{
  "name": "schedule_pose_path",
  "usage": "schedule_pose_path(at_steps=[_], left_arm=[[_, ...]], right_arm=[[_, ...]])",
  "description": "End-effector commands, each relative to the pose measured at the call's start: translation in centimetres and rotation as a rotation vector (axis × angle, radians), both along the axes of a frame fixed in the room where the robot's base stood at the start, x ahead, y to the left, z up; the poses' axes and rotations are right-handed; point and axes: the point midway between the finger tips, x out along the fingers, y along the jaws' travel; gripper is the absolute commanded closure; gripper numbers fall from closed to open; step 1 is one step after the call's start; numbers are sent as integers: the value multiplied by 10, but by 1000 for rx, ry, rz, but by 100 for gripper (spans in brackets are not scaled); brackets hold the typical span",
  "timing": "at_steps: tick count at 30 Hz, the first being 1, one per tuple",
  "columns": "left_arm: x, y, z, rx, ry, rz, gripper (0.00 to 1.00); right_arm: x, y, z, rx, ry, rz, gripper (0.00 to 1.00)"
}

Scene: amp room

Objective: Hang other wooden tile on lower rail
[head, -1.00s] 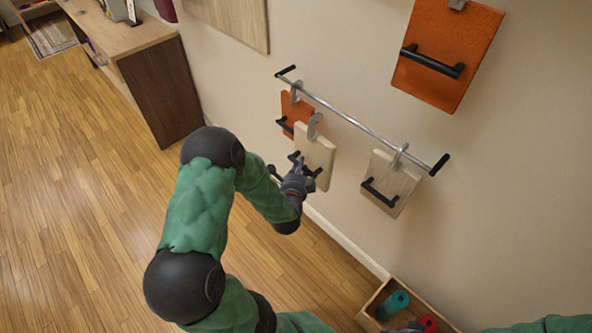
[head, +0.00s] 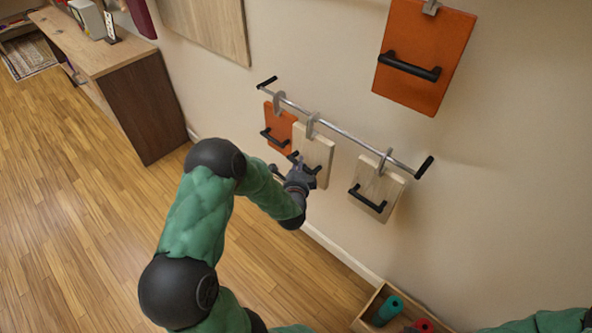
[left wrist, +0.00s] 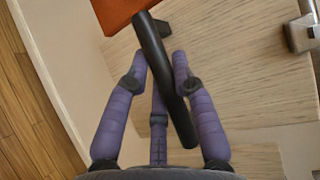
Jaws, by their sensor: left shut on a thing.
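My left gripper (head: 300,174) is shut on the black handle of a pale wooden tile (head: 317,150) at the lower rail. The tile's grey hook (head: 312,124) overlaps the metal rail (head: 347,129) near its middle; I cannot tell if it bears on the rail. In the left wrist view, purple fingers (left wrist: 160,85) surround the black handle (left wrist: 165,80), with wood grain (left wrist: 235,85) behind. Another wooden tile (head: 379,186) hangs on the rail's right part. A small orange tile (head: 279,126) hangs at its left. My right gripper is not clearly seen.
A large orange panel (head: 430,45) with a black handle hangs above right. A large wooden panel (head: 205,25) is at upper left. An open wooden box (head: 365,310) with teal and red rolls stands below right. A desk (head: 150,105) is at left; the floor before it is clear.

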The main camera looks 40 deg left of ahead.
Motion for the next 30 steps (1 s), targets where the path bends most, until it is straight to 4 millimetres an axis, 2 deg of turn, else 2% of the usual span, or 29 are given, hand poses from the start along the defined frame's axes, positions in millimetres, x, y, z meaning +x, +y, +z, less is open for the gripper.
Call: schedule_pose_path(at_steps=[21, 30], left_arm=[[48, -4, 2, 2, -3, -2, 100], [48, -3, -18, 2, -3, 0, 100]], right_arm=[[0, 0, -9, 0, 0, 0, 60], [0, 0, -24, 0, 0, 0, 60]])
